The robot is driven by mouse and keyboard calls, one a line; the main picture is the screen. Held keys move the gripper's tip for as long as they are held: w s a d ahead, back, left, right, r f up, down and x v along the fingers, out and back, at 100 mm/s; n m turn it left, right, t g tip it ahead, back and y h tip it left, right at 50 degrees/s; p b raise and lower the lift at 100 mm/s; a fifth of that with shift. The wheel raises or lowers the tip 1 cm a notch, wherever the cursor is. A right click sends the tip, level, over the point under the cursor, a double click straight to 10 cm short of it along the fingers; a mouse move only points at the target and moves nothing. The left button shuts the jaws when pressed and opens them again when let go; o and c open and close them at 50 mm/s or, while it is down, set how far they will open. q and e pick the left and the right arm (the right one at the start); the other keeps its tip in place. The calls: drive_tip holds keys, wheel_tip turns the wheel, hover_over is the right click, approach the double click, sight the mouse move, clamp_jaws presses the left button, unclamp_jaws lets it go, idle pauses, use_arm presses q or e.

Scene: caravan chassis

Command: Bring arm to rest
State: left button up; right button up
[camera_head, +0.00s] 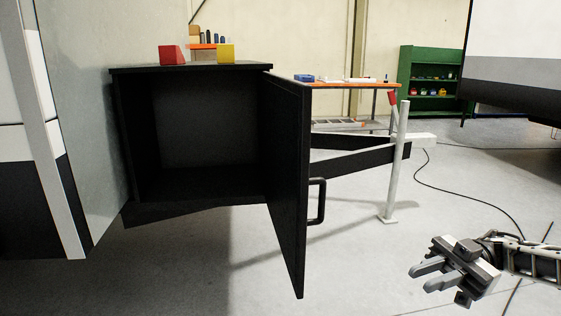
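My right gripper (428,278) is at the lower right, with its arm coming in from the right edge. Its two fingers are apart with nothing between them, above the grey floor. It is to the right of the open black cabinet door (287,180) and touches nothing. The door has a black handle (317,201) on its right side. The cabinet (200,125) is open and its dark inside looks empty. My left gripper is out of view.
A red block (172,55) and a yellow block (226,54) sit on the cabinet. A white post (397,165) stands behind the door. An orange-topped workbench (350,85) and a green shelf (436,78) are farther back. A cable (460,193) lies on the floor.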

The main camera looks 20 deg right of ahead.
drive_tip(key=w+a+f+m+t+h+p, duration=0.2)
drive_tip(key=a+f+m+t, duration=0.4)
drive_tip(key=a, duration=0.4)
drive_tip(key=w+a+f+m+t+h+p, duration=0.2)
drive_tip(key=w+a+f+m+t, duration=0.15)
drive_tip(key=a+t, duration=0.5)
use_arm(q)
drive_tip(key=p, duration=0.1)
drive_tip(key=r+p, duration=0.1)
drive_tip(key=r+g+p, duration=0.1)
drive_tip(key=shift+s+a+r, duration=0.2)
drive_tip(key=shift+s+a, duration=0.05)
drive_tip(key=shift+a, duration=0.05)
use_arm(e)
drive_tip(key=s+a+f+m+g+h, duration=0.4)
drive_tip(key=s+a+f+m+h, duration=0.2)
drive_tip(key=s+h, duration=0.3)
drive_tip(key=f+m+h, duration=0.1)
drive_tip(key=h, duration=0.1)
drive_tip(key=shift+f+h, duration=0.2)
drive_tip(key=shift+h, duration=0.2)
drive_tip(key=shift+a, duration=0.1)
